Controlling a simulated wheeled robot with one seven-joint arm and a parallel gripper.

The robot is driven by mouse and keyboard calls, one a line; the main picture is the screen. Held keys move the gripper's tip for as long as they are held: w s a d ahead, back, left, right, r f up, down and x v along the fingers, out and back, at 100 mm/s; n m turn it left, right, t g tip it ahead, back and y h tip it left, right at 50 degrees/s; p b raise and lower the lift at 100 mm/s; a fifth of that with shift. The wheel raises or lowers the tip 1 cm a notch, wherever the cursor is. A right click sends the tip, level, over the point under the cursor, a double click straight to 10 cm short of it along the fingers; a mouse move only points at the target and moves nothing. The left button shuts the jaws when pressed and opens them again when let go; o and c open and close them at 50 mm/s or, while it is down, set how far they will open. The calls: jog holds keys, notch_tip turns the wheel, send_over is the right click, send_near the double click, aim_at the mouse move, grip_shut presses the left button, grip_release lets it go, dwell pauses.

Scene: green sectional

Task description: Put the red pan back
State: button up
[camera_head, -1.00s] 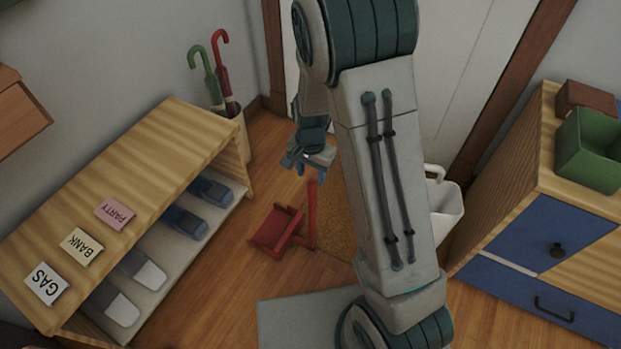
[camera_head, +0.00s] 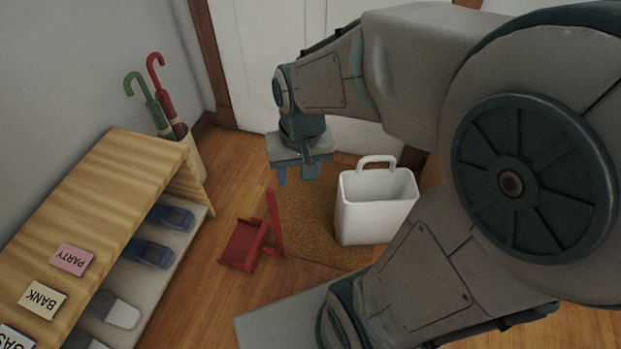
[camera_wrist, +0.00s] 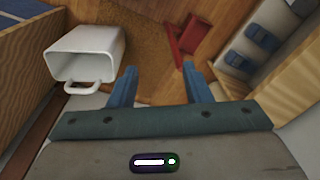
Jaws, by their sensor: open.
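The red pan (camera_head: 243,247) is a dustpan with an upright handle (camera_head: 274,222). It rests on the wood floor by the left edge of the brown mat, between the shoe shelf and the white bin. It also shows in the wrist view (camera_wrist: 194,36), ahead of my fingers and a little right. My gripper (camera_head: 298,178) is open and empty, pointing down above the mat, up and to the right of the pan's handle. In the wrist view, its two blue fingers (camera_wrist: 154,84) are apart with only floor and mat between them.
A white bin (camera_head: 372,212) stands on the brown mat (camera_head: 305,225), right of the pan. The shoe shelf (camera_head: 125,190) with shoes and labelled cards is at left. An umbrella holder (camera_head: 194,160) stands behind it. A white door (camera_head: 250,60) is at the back.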

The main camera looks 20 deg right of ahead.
jog(key=shift+n, duration=0.8)
jog(key=s, duration=0.1)
jog(key=s+r, duration=0.1)
jog(key=s+d, duration=0.1)
jog(key=s, duration=0.1)
jog(key=shift+s+r, duration=0.1)
jog(key=shift+r, duration=0.2)
notch_tip(320, 180, up, 32)
jog(key=t+p, duration=0.2)
jog(key=p, duration=2.6)
jog(key=shift+d+f, duration=0.25)
